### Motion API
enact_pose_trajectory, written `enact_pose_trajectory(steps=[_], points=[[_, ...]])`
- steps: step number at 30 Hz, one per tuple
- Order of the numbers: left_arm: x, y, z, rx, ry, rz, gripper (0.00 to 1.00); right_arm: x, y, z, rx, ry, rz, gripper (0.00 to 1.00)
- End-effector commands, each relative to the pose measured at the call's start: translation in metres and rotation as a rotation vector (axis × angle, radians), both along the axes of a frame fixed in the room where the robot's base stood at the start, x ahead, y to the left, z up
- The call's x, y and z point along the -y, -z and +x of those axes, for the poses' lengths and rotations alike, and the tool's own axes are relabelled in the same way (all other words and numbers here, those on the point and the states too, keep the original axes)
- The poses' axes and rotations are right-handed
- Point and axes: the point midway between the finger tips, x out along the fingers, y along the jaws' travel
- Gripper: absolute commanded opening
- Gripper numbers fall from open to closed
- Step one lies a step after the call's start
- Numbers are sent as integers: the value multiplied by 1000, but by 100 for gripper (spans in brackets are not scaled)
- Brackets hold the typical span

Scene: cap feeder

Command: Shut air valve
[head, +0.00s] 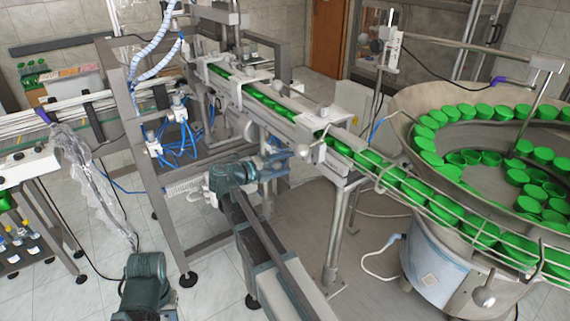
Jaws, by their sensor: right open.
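My right gripper (284,161) is open and empty. It is in the middle of the head view, in front of the conveyor frame and below the rail of green caps. A pale round knob (303,150) shows close to its fingertips; I cannot tell whether they touch. Pale air fittings with blue hoses (178,111) sit on the grey frame to the left of the gripper. I cannot tell which part is the air valve or how its handle stands. A dark link of my left arm shows at the lower left; its gripper is out of view.
A cap conveyor (322,131) runs diagonally from the back left to a large bowl feeder (405,125) full of green caps at the right. A grey metal frame (130,100) with looping blue hoses stands at the left. Tiled floor lies open at the bottom left.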

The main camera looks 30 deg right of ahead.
Motion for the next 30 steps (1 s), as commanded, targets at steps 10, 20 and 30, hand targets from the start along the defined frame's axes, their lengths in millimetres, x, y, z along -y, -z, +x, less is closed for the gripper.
enact_pose_trajectory(steps=[10, 20, 30], points=[[0, -10, 0, 0, 0, 0, 42, -41, -10, -4, 0, -4, 0, 69], [0, -23, 0, 0, 0, 0, 42, -107, -23, -10, 1, -3, 0, 69], [0, -27, 0, 0, 0, 0, 42, -135, -26, -14, 0, 0, 0, 69]])
